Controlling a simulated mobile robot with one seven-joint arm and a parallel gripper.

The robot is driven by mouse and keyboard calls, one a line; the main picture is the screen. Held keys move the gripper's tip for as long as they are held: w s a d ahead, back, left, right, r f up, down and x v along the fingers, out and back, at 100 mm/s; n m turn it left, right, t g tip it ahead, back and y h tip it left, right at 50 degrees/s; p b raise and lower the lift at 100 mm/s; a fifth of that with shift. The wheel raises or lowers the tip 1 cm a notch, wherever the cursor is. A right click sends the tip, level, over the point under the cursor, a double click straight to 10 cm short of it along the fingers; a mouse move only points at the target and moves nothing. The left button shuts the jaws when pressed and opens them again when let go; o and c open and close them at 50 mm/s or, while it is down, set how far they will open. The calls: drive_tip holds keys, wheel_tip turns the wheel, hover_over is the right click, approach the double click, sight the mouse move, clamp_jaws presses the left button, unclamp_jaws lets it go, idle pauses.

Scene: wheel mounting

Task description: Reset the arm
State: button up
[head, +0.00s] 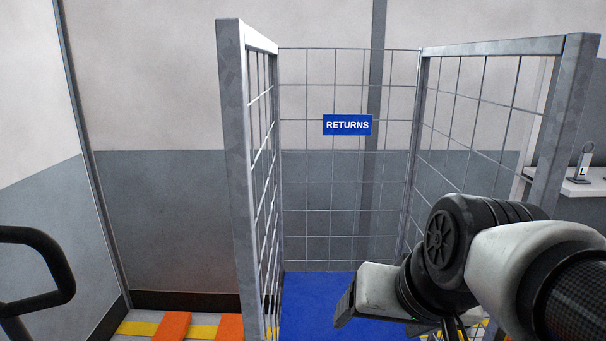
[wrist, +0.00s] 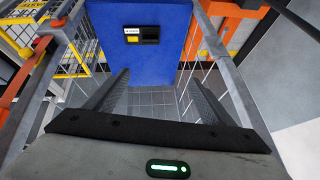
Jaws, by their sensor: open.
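My arm reaches in from the right of the head view, and my gripper (head: 345,305) is at its end, low in front of the open side of the returns cage (head: 237,150). In the wrist view my gripper (wrist: 158,80) shows two dark fingers spread well apart, with nothing between them. Beyond the fingers is the blue cage floor (wrist: 185,50), which also shows in the head view (head: 310,300). A small dark item with a yellow and white part (wrist: 141,35) is on the blue surface; I cannot tell what it is.
A blue RETURNS sign (head: 347,125) hangs on the rear mesh. Metal posts and mesh sides flank the arm. A shelf (head: 580,187) with a small tagged item is at right. A black handle (head: 45,265) is at left.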

drive_tip(key=s+d+r+n+h+p, duration=0.1)
drive_tip(key=s+d+p, duration=0.1)
drive_tip(key=s+d, duration=0.2)
wheel_tip(320, 180, up, 13)
drive_tip(key=p, duration=1.3)
drive_tip(key=shift+w+a+r+g, duration=0.2)
drive_tip(key=shift+a+g, duration=0.1)
drive_tip(key=shift+a, duration=0.05)
